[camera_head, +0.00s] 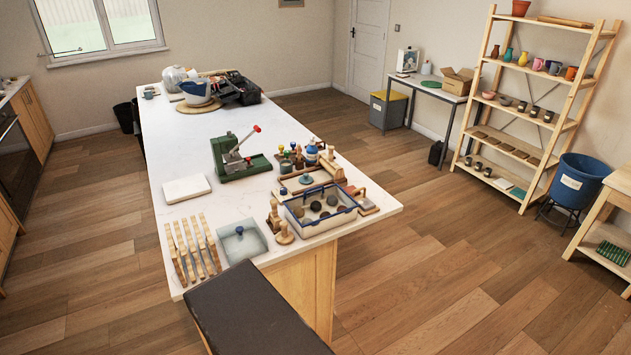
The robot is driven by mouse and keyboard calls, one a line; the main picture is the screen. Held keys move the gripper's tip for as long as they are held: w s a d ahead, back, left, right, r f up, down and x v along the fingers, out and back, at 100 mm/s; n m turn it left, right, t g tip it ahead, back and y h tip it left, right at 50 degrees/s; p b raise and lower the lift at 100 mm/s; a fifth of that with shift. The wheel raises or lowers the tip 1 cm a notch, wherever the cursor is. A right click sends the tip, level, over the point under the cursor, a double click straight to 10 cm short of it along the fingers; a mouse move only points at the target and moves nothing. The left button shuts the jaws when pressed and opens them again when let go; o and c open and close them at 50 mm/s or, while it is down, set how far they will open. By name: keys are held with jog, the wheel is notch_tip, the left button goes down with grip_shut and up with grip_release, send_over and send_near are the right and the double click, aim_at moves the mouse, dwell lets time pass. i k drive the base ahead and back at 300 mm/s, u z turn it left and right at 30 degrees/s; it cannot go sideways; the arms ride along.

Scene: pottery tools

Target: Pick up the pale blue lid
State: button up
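A pale blue, square, flat lid (249,246) lies near the front edge of the white worktop (165,125). A small dark blue knob (239,231) stands on it. To its left is a wooden slatted rack (193,249). To its right, a pale tray with a blue rim (331,226) holds several round dark pieces. My gripper is not in view.
Small wooden stamps (284,233) stand between the lid and the tray. A green lever press (240,160) and a white slab (187,188) lie farther back. A shelf rack (545,128) and a blue bin (577,182) stand at the right. Wooden floor is clear right of the worktop.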

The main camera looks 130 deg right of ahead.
aim_at(305, 179)
jog(key=z, duration=4.3)
jog(key=i, duration=0.1)
jog(key=u, duration=2.2)
jog(key=k, duration=0.2)
jog(key=z, duration=1.85)
jog(key=i, duration=0.3)
jog(key=z, duration=0.05)
